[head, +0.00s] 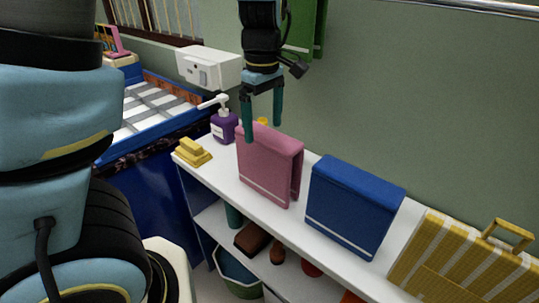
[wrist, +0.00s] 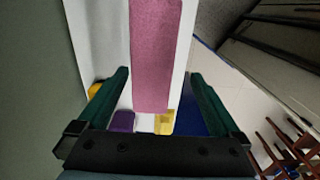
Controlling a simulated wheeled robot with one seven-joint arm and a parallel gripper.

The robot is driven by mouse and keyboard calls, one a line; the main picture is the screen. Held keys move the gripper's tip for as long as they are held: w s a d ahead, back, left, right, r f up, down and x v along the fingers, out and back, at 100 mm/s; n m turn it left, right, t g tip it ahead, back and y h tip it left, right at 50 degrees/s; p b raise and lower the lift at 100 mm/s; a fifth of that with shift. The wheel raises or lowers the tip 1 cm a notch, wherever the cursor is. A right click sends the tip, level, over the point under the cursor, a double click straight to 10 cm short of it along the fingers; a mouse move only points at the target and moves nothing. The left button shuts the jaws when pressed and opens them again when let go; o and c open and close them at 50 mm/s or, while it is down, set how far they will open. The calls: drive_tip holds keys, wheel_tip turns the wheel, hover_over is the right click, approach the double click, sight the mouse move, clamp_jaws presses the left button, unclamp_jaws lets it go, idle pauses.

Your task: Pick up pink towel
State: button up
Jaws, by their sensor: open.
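The pink towel (head: 268,168) stands upright, folded, on the white shelf top in the head view. My gripper (head: 263,132) points down at the towel's top, over its left part. Its two green fingers are apart and empty. The nearer fingertip overlaps the towel's front upper edge in the picture, and the other fingertip shows at the towel's back side. In the wrist view the towel (wrist: 155,55) runs as a pink strip between the open fingers of my gripper (wrist: 160,78). I cannot tell whether either finger touches it.
A blue towel (head: 353,205) and a yellow striped case (head: 465,260) stand to the right on the shelf (head: 215,170). A purple pump bottle (head: 224,127) and yellow soap bars (head: 193,152) are to the left. The wall (head: 420,100) is close behind.

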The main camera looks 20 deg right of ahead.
sight(267, 135)
drive_tip(key=shift+d, duration=0.4)
drive_tip(key=shift+w+f, duration=0.1)
drive_tip(key=shift+f, duration=0.15)
wheel_tip(267, 135, down, 6)
drive_tip(key=shift+b, duration=0.4)
drive_tip(key=f, duration=0.4)
drive_tip(key=shift+d+f, duration=0.2)
drive_tip(key=shift+f, duration=0.2)
drive_tip(key=shift+c, duration=0.2)
drive_tip(key=c, duration=1.3)
wheel_tip(267, 135, up, 10)
drive_tip(key=shift+r+p, duration=0.1)
drive_tip(key=shift+p, duration=0.2)
